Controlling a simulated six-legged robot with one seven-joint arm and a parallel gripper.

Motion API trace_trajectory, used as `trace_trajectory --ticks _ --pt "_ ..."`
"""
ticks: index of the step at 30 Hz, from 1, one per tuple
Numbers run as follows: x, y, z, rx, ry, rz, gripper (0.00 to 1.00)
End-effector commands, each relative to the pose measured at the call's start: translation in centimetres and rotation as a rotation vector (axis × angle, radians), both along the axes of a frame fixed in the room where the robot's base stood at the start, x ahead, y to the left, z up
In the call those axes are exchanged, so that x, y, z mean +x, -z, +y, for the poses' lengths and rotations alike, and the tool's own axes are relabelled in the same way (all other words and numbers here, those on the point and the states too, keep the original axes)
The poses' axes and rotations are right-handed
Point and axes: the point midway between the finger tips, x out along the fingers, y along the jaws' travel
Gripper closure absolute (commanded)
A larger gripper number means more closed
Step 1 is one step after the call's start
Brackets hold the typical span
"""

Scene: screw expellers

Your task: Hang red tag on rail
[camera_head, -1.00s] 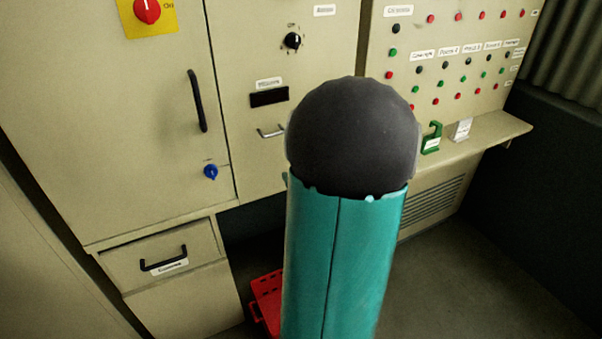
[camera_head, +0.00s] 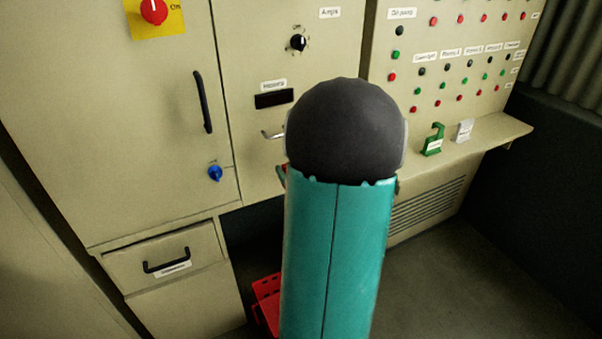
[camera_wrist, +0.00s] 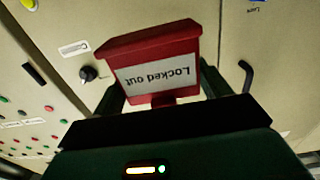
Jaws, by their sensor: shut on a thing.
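The red tag (camera_wrist: 150,52) with a white "Locked out" label shows in the wrist view, its text upside down. My gripper (camera_wrist: 160,95) is shut on the tag, with dark fingers at both sides. In the head view my arm hides the gripper and most of the tag; a small red patch shows at the arm's left edge. A short pale metal bar (camera_head: 272,134) on the cabinet front, partly hidden behind my arm, may be the rail. Nothing hangs on its visible part.
A green tag (camera_head: 433,140) and a white tag (camera_head: 463,131) stand on the ledge (camera_head: 490,139) below the button panel. A red crate-like object (camera_head: 267,292) is on the floor under the cabinet. A black door handle (camera_head: 202,102) and a blue knob (camera_head: 215,173) stick out at left.

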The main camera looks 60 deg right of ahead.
Motion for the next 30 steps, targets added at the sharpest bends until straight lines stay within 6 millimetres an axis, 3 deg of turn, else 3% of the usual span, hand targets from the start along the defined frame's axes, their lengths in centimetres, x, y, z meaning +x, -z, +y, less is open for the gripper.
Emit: trace_trajectory --ticks 30 --pt "6.5 0.0 -3.6 -0.001 -0.001 -0.001 0.47"
